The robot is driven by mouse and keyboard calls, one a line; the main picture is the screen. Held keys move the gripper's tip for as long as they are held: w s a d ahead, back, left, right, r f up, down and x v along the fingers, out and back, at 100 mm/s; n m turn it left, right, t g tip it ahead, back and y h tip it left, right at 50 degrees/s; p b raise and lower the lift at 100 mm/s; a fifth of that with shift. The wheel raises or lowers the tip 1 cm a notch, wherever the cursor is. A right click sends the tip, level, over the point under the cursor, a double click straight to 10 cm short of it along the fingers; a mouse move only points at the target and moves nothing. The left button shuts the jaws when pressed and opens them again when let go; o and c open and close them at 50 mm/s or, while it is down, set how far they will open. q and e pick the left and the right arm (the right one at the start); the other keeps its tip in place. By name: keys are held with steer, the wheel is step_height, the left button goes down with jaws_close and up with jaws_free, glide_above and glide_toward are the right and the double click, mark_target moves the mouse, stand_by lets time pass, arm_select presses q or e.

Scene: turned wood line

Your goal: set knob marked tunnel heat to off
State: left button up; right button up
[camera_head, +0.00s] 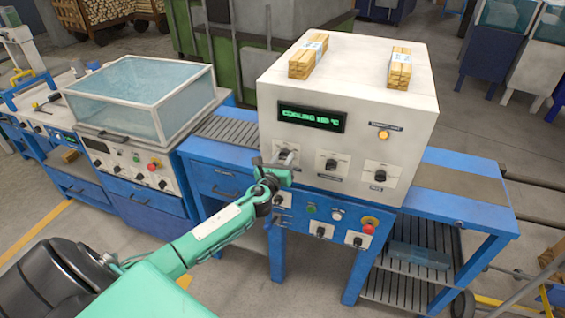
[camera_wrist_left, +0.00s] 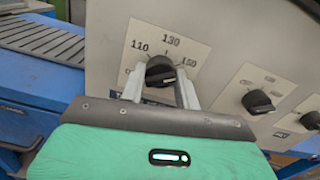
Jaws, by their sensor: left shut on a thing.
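The white heat tunnel (camera_head: 350,112) has a row of black knobs on its front. My left gripper (camera_head: 282,163) is shut on the leftmost knob. In the left wrist view this knob (camera_wrist_left: 160,70) sits between the two fingers, on a plate marked 110, 130 and 150. Its bar looks turned toward the right, near the 150 side. The plate's lower-left marking and the name under the knob are mostly hidden by my gripper. The green display (camera_head: 312,117) reads COOLING with a temperature. My right gripper is not in view.
A middle knob (camera_head: 331,164) and a right knob (camera_head: 380,175) lie to the right, below an orange lamp (camera_head: 384,134). A red button (camera_head: 369,224) and more switches are on the blue panel below. Wood bundles (camera_head: 308,58) lie on top.

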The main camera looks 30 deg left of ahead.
arm_select(q)
steer(key=n+b, duration=0.1)
steer(key=n, duration=0.3)
steer(key=shift+f+n, duration=0.1)
steer(key=shift+n, duration=0.3)
steer(key=n+b, duration=0.1)
steer(key=n, duration=0.3)
steer(key=shift+d+n+b, duration=0.1)
steer(key=shift+n+b, duration=0.2)
steer(key=shift+b, duration=0.05)
steer(key=n, duration=0.4)
steer(key=shift+n+b, duration=0.3)
steer(key=shift+b, duration=0.05)
steer(key=n, duration=0.3)
steer(key=shift+n, duration=0.3)
steer(key=n, duration=0.4)
steer(key=shift+r, duration=0.2)
steer(key=n, duration=0.5)
steer(key=shift+p, duration=0.3)
steer(key=n+p, duration=0.1)
steer(key=n, duration=0.3)
steer(key=shift+n+p, duration=0.4)
steer(key=shift+n, duration=1.8)
